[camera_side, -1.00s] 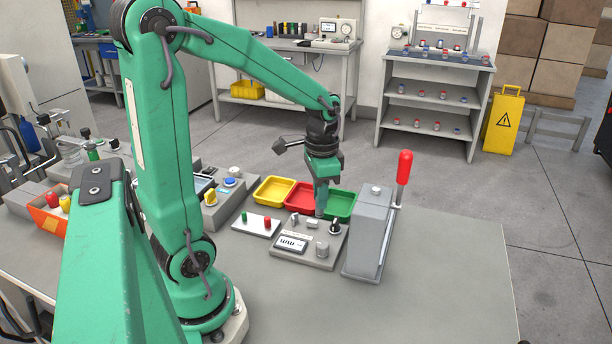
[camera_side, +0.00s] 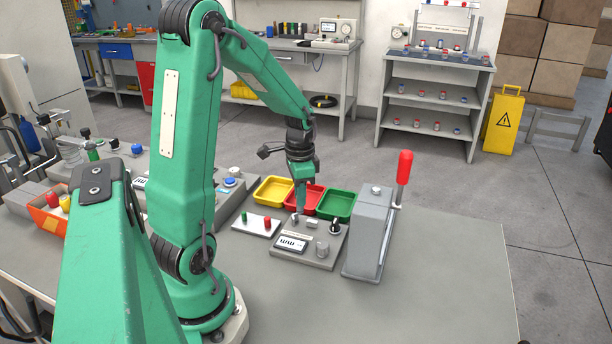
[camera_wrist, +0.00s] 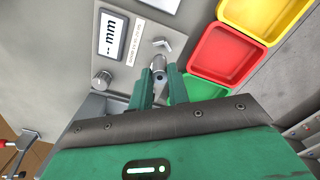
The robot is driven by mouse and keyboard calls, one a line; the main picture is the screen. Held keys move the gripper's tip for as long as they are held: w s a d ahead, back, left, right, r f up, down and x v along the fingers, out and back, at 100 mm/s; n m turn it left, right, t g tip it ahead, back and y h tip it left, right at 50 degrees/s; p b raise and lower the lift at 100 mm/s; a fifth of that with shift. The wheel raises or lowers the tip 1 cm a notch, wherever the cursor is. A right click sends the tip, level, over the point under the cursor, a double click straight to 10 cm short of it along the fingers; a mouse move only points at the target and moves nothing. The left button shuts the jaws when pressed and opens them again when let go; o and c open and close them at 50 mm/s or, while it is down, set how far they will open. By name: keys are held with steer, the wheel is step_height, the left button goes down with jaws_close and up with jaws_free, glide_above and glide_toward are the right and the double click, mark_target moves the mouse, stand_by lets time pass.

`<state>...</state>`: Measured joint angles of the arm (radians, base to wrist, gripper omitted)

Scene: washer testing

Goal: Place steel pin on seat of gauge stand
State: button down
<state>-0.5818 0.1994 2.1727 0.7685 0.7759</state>
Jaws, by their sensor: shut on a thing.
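The gauge stand (camera_side: 318,261) is a grey box on the table with a small display, a silver cylinder and a black knob on top. In the wrist view the stand (camera_wrist: 127,72) shows its display, a silver knob and a small V-shaped seat (camera_wrist: 162,43). My gripper (camera_side: 300,208) points down over the back left part of the stand. In the wrist view my gripper (camera_wrist: 158,83) is shut on the steel pin (camera_wrist: 158,63), a short silver cylinder between the green fingertips. The pin appears close beside the seat; contact cannot be told.
Yellow (camera_side: 273,191), red (camera_side: 318,198) and green (camera_side: 337,206) trays stand behind the gauge stand. A grey lever press (camera_side: 369,232) with a red handle stands close on the right. The front right table is clear.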

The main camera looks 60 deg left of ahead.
mark_target(300, 212)
steer(key=shift+f, duration=2)
steer(key=c, duration=1.3)
jaws_free()
steer(key=shift+f, duration=0.15)
steer(key=shift+c, duration=0.2)
step_height(300, 212, up, 12)
steer(key=shift+r, duration=0.2)
steer(key=shift+d, duration=0.1)
